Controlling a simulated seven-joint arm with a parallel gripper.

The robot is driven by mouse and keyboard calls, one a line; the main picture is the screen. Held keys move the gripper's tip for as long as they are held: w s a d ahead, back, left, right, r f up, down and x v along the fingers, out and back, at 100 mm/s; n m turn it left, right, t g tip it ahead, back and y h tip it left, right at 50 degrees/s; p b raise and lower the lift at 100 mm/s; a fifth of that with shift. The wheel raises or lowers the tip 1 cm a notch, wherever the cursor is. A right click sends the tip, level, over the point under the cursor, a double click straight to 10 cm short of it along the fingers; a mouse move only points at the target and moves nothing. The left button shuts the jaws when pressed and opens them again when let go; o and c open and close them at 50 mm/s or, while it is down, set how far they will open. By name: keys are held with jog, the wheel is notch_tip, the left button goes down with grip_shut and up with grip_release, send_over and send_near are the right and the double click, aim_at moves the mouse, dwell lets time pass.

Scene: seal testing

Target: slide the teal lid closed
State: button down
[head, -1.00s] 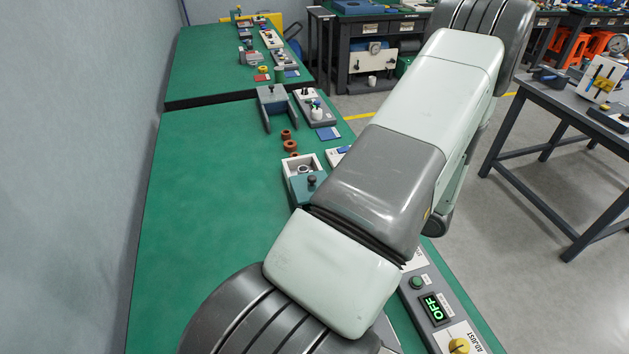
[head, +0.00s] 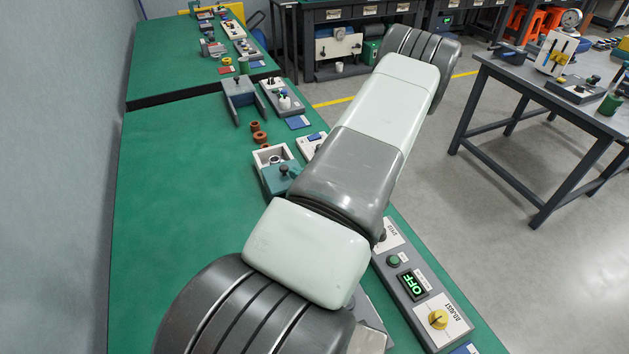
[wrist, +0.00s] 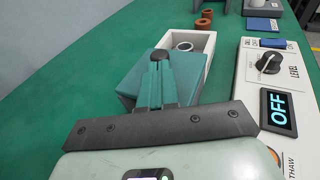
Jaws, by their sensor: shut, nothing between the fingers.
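The teal lid (head: 279,182) has a dark round knob (head: 283,169) and covers the near part of a white box (head: 257,154). The far part of the box is uncovered, and a metal ring (head: 274,158) shows inside. In the wrist view the lid (wrist: 190,82) lies under my gripper (wrist: 160,66). Its teal fingers are together and empty, with their tips just on the near side of the knob (wrist: 160,54). I cannot tell if they touch it. My arm hides the gripper in the head view.
A control panel (wrist: 250,85) with a dial and an OFF display stands right of the box. Brown rings (head: 258,134) and a grey bracket (head: 240,92) lie beyond it. The green bench (head: 180,210) is clear to the left.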

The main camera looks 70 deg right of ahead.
jog(key=shift+x, duration=0.75)
jog(key=w+d, duration=0.7)
jog(key=shift+w+d, duration=0.25)
jog(key=shift+w, duration=0.15)
jog(key=v, duration=1.4)
jog(key=shift+s, duration=0.45)
